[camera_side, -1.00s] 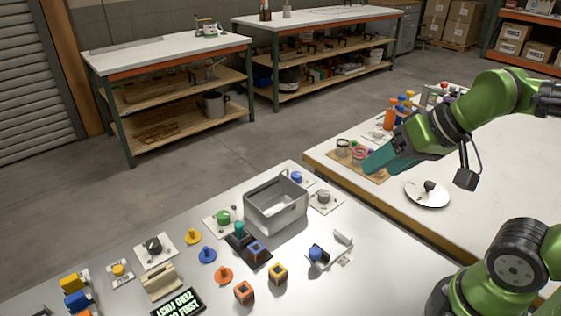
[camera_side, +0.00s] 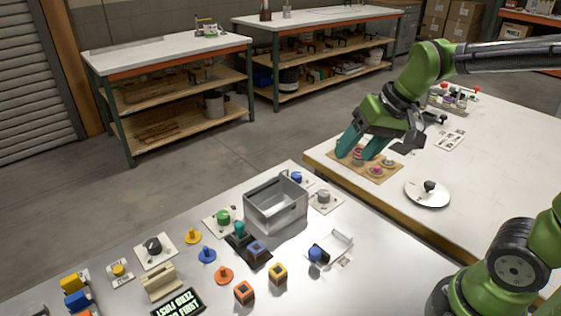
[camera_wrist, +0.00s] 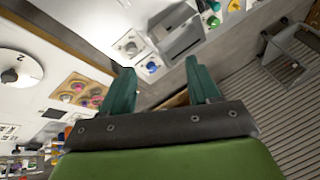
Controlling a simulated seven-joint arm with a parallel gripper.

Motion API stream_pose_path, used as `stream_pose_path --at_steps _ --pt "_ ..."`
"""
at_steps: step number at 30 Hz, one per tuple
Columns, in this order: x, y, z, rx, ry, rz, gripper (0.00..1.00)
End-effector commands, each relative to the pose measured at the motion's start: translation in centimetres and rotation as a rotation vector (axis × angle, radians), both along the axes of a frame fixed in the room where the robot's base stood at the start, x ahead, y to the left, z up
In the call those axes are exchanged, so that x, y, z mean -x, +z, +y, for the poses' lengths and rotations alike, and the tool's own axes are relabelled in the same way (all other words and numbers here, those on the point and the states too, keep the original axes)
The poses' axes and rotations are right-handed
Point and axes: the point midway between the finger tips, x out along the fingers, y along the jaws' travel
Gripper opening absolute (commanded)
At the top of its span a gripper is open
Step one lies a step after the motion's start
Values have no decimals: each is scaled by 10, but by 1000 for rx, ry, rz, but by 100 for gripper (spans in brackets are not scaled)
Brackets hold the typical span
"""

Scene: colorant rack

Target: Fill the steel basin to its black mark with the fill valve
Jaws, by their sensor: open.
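The steel basin (camera_side: 275,203) is an open box on the near table, and it also shows at the top of the wrist view (camera_wrist: 182,32). Its black mark and any water level cannot be made out. Beside it are a blue knob (camera_side: 296,177), a grey knob (camera_side: 323,196) and a green knob (camera_side: 222,217) on pale plates; I cannot tell which is the fill valve. The blue knob (camera_wrist: 150,66) also shows in the wrist view. My gripper (camera_side: 355,156) is open and empty, with teal fingers apart over the wooden board, right of the basin.
The wooden board (camera_side: 342,167) with small pink-topped pots sits on the right table. A white disc with a black knob (camera_side: 428,192) lies nearby. Several coloured blocks and pegs, including an orange block (camera_side: 244,292), stand in front of the basin. A gap separates the tables.

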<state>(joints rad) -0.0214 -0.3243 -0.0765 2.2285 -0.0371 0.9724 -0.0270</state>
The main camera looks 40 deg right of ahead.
Motion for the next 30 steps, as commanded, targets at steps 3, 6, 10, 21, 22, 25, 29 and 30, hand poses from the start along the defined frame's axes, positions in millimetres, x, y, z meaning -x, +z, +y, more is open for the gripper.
stream_pose_path --at_steps 3,6,10,21,22,25,29,30 --pt "-46 -5 -14 13 -3 83 61" --pt "-82 -12 -27 32 2 146 61" --pt "-128 -27 -45 70 16 224 61" --pt "-229 -76 -75 211 121 398 61" --pt "-232 -76 -75 217 130 401 61" --pt "-241 -64 -72 228 159 396 61" --pt "-238 -53 -67 215 195 403 61" --pt "-237 -56 -66 211 202 407 61"
